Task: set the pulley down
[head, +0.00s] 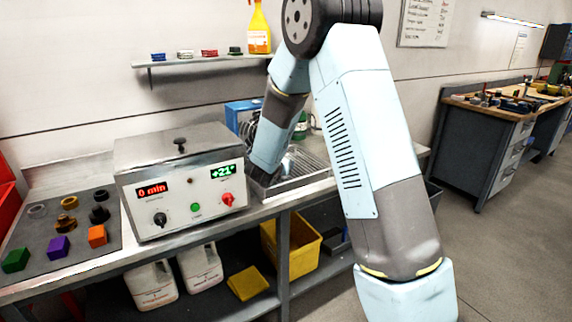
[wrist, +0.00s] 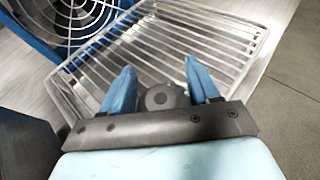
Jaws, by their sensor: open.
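In the wrist view a dark grey round pulley (wrist: 160,97) with a small hub at its centre sits between the two blue fingers of my gripper (wrist: 160,88). The fingers are open, with a gap on each side of the pulley. Its lower edge is hidden by the gripper's dark crossbar. Below the fingers is a wire drying rack (wrist: 215,22); I cannot tell whether the pulley touches its bars.
A blue fan (wrist: 80,15) stands beside the rack. A metal washer box (head: 181,178) with displays is left of it in the head view. A dark mat (head: 75,262) at the far left holds coloured blocks and round parts. A shelf (head: 200,61) hangs above.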

